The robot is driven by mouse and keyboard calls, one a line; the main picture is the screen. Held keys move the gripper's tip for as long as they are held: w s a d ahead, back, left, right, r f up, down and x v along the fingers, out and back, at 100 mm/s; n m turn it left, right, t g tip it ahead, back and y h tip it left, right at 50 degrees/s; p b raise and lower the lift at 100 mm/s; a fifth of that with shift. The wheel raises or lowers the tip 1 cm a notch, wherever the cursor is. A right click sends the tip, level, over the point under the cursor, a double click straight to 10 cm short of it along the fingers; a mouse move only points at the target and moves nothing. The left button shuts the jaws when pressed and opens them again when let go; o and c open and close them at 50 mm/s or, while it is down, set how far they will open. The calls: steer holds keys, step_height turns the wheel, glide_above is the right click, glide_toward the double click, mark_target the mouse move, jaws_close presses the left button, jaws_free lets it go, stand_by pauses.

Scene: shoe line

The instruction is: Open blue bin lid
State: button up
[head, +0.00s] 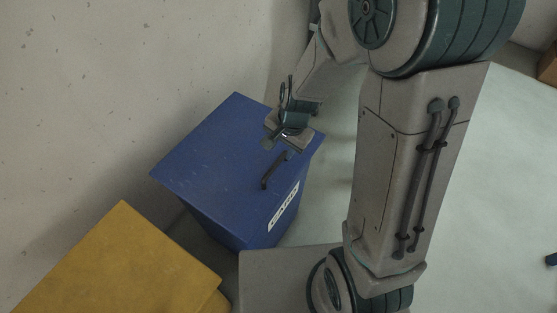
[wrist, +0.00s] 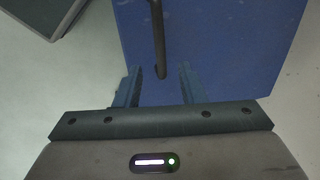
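The blue bin (head: 230,225) stands against the wall, left of my arm in the head view. Its flat blue lid (head: 215,155) lies shut on top, with a dark bar handle (head: 275,170) near the front right edge. In the wrist view the lid (wrist: 215,40) fills the upper middle, and the handle (wrist: 158,40) runs up from between the fingers. My gripper (wrist: 158,88) is open, one finger on each side of the handle's near end. Whether the fingers are down at the handle's height or above it, I cannot tell. The fingertips are hard to make out in the head view.
A yellow bin (head: 120,265) stands beside the blue bin at the lower left. The wall (head: 120,80) is close behind both. Open floor (head: 480,200) lies to the right of my arm. A brown box (head: 548,68) shows at the far right edge.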

mark_target(277, 163)
steer(key=f, duration=0.2)
steer(key=f+b, duration=0.1)
steer(key=f, duration=0.1)
steer(key=w+a+f, duration=0.1)
steer(key=f, duration=0.2)
steer(key=shift+c, duration=0.4)
steer(key=shift+s, duration=0.1)
jaws_close()
